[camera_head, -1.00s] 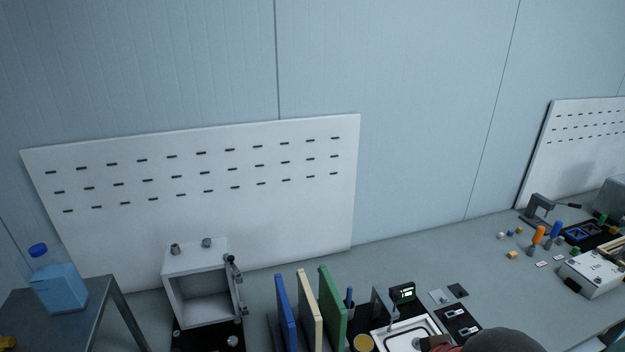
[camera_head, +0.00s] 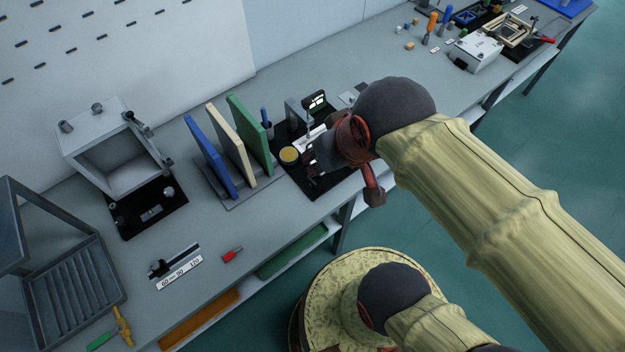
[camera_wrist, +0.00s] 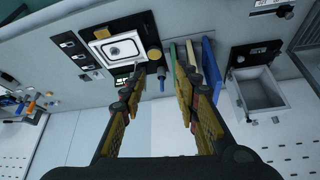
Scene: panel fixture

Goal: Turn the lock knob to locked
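My gripper (camera_head: 322,152) is above the bench by the sink unit, at the end of my arm in the head view. In the wrist view my gripper (camera_wrist: 158,80) has its two fingers spread, with nothing between them. A black plate (camera_head: 128,226) with small round knobs lies in front of an open grey box (camera_head: 88,162). The plate also shows in the wrist view (camera_wrist: 239,60). I cannot tell which knob is the lock knob or how it is turned. My gripper is well to the right of this plate in the head view, apart from it.
Blue, cream and green boards (camera_head: 250,135) stand upright between the box and my gripper. A yellow round lid (camera_head: 289,155) is near the gripper. A scale strip (camera_head: 180,272) and a red-tipped piece (camera_head: 232,254) lie at the bench front. A grey rack (camera_head: 75,290) stands at left.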

